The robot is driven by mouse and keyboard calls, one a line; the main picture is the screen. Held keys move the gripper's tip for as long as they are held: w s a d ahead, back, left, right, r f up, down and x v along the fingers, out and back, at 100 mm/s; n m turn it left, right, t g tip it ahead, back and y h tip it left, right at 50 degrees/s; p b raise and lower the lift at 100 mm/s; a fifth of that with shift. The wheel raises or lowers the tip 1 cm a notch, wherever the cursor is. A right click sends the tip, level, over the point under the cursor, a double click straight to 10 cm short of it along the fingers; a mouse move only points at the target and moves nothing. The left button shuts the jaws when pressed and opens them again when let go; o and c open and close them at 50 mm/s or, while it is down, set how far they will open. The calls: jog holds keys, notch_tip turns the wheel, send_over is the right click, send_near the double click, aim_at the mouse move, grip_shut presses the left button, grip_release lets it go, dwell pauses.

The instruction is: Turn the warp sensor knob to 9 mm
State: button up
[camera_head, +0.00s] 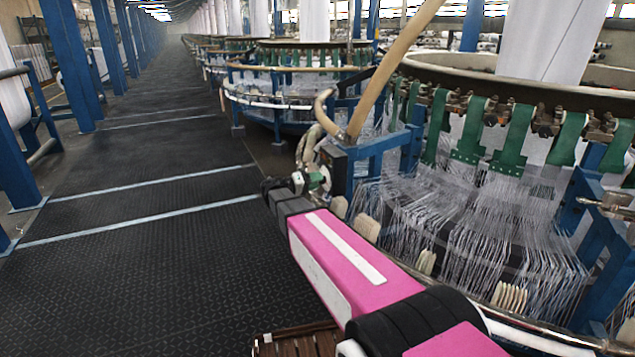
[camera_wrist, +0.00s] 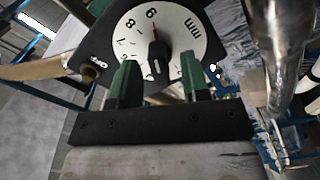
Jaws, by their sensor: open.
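The warp sensor knob (camera_wrist: 157,58) is black and sits at the middle of a round white dial (camera_wrist: 180,35) marked mm, in the wrist view. A thin red line runs up from the knob to just beside the top numeral, which looks like a 9 or a 6. My gripper (camera_wrist: 159,60) is open, with one green finger to each side of the knob's lower part. I see a gap on both sides; contact does not show. In the head view my gripper (camera_head: 315,181) is small at the loom's near corner, and the dial's face cannot be made out.
A metal tube (camera_wrist: 272,50) stands close to the right of the dial. A beige hose (camera_head: 390,70) rises over the loom corner. The circular loom (camera_head: 500,200) with white warp threads fills the right. The dark aisle floor (camera_head: 130,280) on the left is clear.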

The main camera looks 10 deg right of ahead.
jog(key=s+a, duration=0.1)
jog(key=a, duration=0.5)
jog(key=shift+s+a, duration=0.15)
jog(key=shift+a, duration=0.05)
